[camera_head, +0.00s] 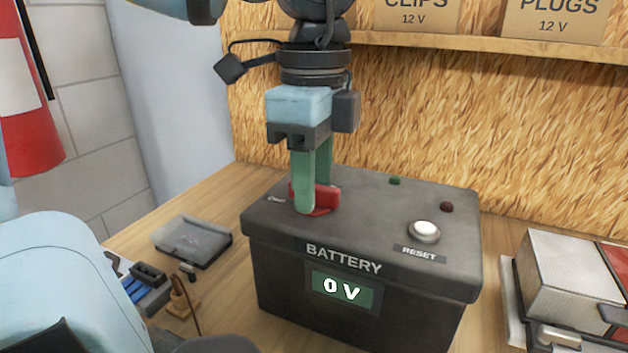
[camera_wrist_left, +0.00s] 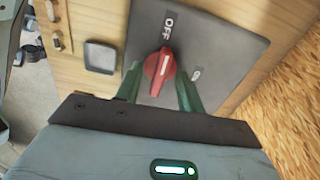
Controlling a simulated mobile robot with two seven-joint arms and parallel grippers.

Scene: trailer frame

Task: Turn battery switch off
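The battery switch (camera_head: 326,197) is a red rotary knob on top of a black battery box (camera_head: 270,262). In the left wrist view the red knob (camera_wrist_left: 159,70) has a white line on its handle, and this line points toward the printed word OFF. My left gripper (camera_head: 314,200) points down over the switch, with one green finger on each side of the knob. In the left wrist view its fingers (camera_wrist_left: 160,84) stand apart, with gaps between them and the knob. The battery display (camera_head: 343,290) reads 0 V. My right gripper is not in view.
A RESET button (camera_head: 424,231) and small green and red lamps are on the box's right side. A grey case (camera_head: 192,242) and small parts lie left of it on the wooden bench. A metal box (camera_head: 566,280) stands right. A shelf (camera_head: 470,44) with cartons runs behind.

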